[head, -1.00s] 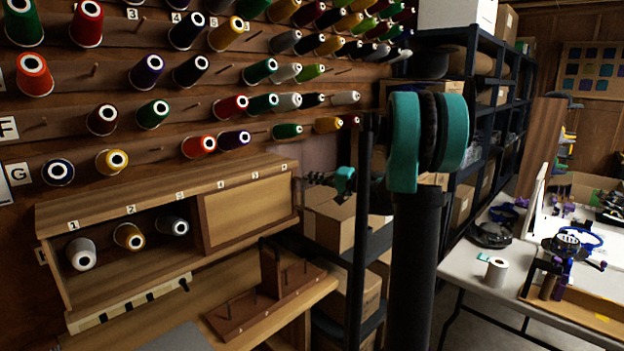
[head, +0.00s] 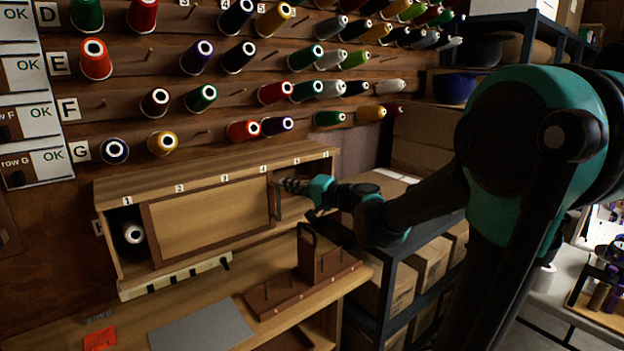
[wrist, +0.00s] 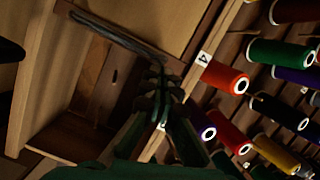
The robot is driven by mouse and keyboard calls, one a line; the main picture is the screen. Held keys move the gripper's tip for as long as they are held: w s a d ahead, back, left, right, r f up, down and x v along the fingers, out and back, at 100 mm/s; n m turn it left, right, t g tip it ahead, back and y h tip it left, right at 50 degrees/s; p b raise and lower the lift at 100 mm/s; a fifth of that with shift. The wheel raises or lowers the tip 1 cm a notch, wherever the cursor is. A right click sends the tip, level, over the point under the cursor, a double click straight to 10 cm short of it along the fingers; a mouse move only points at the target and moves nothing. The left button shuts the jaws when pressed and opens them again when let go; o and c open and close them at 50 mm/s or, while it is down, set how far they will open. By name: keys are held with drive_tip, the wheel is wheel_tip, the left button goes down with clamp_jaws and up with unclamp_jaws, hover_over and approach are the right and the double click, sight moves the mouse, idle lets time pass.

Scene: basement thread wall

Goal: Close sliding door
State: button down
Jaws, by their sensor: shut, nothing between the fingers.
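The wooden sliding door (head: 210,224) is in the front of the long cabinet (head: 200,178) under the thread wall. It covers the middle, from about label 2 to label 4. The left bay is open and shows a white spool (head: 133,233). A gap also shows right of the door. My gripper (head: 286,184) is shut and empty at the door's right edge. In the wrist view, its fingertips (wrist: 157,66) are by one end of a long dark bar handle (wrist: 115,33) on the door. I cannot tell whether they touch.
Thread cones on pegs (head: 275,93) fill the wall above the cabinet. A wooden peg stand (head: 305,290) and a grey sheet (head: 202,328) are on the bench below. A dark shelf with boxes (head: 432,262) stands to the right.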

approach(246, 188)
drive_tip(key=x, duration=0.4)
drive_tip(key=shift+w, duration=0.1)
drive_tip(key=shift+a, duration=0.1)
